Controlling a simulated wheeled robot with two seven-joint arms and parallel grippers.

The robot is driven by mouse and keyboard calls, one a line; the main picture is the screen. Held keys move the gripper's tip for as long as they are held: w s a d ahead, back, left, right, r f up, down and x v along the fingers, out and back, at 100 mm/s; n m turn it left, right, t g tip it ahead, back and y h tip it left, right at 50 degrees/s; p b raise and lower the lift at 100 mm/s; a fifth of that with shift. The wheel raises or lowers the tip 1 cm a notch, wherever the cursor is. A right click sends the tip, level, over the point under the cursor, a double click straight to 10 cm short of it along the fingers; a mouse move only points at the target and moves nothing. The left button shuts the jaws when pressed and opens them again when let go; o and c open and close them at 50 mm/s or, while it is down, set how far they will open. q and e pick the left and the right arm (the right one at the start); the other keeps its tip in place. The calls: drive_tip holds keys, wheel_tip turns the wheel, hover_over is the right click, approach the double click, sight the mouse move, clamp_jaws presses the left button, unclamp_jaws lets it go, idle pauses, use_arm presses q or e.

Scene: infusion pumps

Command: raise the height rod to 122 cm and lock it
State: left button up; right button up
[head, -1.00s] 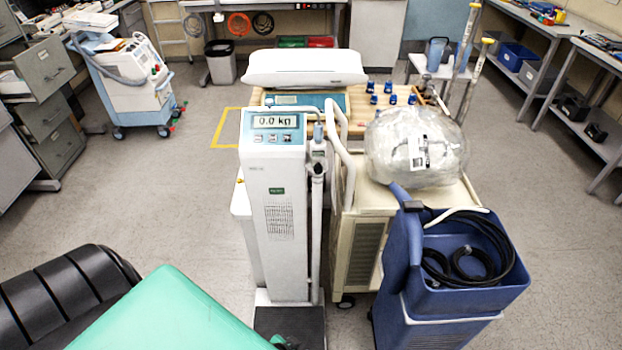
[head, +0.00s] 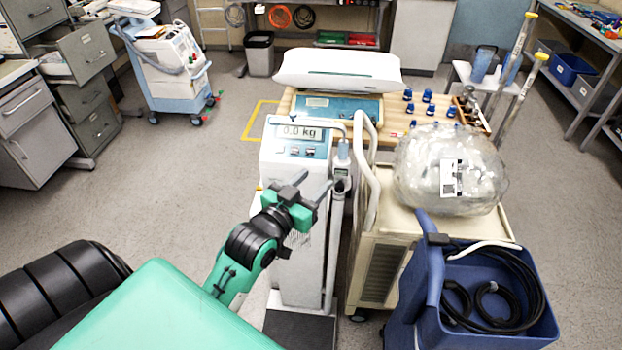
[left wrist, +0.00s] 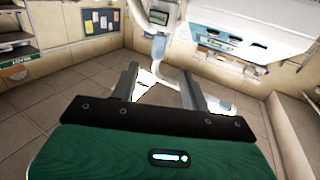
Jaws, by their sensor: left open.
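The white scale column (head: 297,170) stands in the middle of the head view, its display (head: 299,132) reading 0.0 kg. The height rod (head: 337,215) runs upright along its right side, with a grey-white head part (head: 342,173) near the top. My left gripper (head: 314,187) is open in front of the column, left of the rod and apart from it. In the left wrist view, its two fingers (left wrist: 158,88) are spread with nothing held between them. The rod's scale marks are too small to read. My right gripper is not in view.
A cream cart (head: 372,265) carrying a clear plastic bag (head: 450,170) stands right of the rod. A blue bin (head: 480,305) with black hoses is at the front right. A white baby scale (head: 338,71) is behind the column.

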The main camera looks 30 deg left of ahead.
sight(341, 150)
use_arm(q)
drive_tip(key=w+p, duration=0.1)
drive_tip(key=w, duration=0.3)
drive_tip(key=w+p, duration=0.1)
drive_tip(key=w, duration=0.3)
drive_tip(key=w+r+p, duration=0.1)
drive_tip(key=w, duration=0.3)
drive_tip(key=shift+w+d+r, duration=0.1)
drive_tip(key=shift+d, duration=0.1)
drive_tip(key=shift+w, duration=0.6)
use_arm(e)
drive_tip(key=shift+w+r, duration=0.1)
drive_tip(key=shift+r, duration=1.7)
use_arm(q)
clamp_jaws()
drive_tip(key=shift+p, duration=0.35)
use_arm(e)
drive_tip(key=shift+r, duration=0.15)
